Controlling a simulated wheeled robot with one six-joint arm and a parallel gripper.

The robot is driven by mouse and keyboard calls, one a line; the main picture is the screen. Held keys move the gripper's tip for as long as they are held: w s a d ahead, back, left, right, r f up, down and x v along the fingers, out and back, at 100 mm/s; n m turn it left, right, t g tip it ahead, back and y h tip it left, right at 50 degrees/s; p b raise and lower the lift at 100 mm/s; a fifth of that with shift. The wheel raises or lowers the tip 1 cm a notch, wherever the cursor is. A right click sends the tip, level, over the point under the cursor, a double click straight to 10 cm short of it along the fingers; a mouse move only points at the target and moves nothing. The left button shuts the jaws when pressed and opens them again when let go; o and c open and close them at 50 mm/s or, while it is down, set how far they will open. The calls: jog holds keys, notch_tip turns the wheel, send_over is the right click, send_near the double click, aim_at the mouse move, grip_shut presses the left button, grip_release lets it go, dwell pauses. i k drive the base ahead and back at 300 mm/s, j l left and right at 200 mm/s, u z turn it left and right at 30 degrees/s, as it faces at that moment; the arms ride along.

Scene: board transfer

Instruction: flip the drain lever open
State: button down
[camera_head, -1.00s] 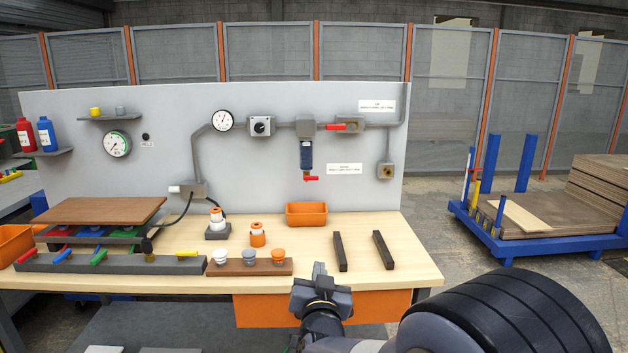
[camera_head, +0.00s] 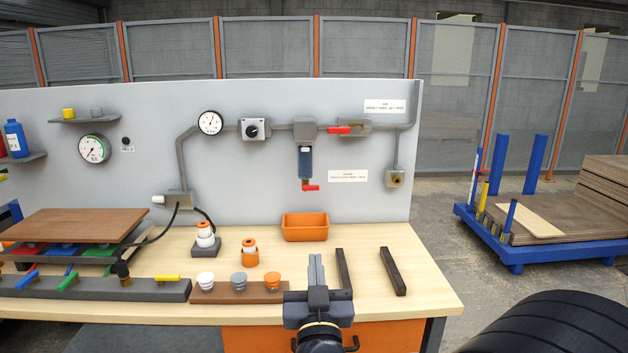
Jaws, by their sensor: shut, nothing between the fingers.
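The small red drain lever (camera_head: 311,188) sticks out to the right at the bottom of the dark blue filter bowl (camera_head: 305,162) on the grey panel. It lies about level. A larger red lever (camera_head: 339,130) sits on the valve to the upper right. My gripper (camera_head: 317,262) is shut and empty, fingers pointing up toward the panel. It is above the front edge of the bench, below the drain lever in the picture and well apart from it.
An orange bin (camera_head: 305,228) stands on the bench under the filter. A brown block with knobs (camera_head: 212,294) and an orange-white stack (camera_head: 249,254) are at the left. The space before the filter looks clear.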

aim_at(304, 187)
jog(key=i, duration=1.05)
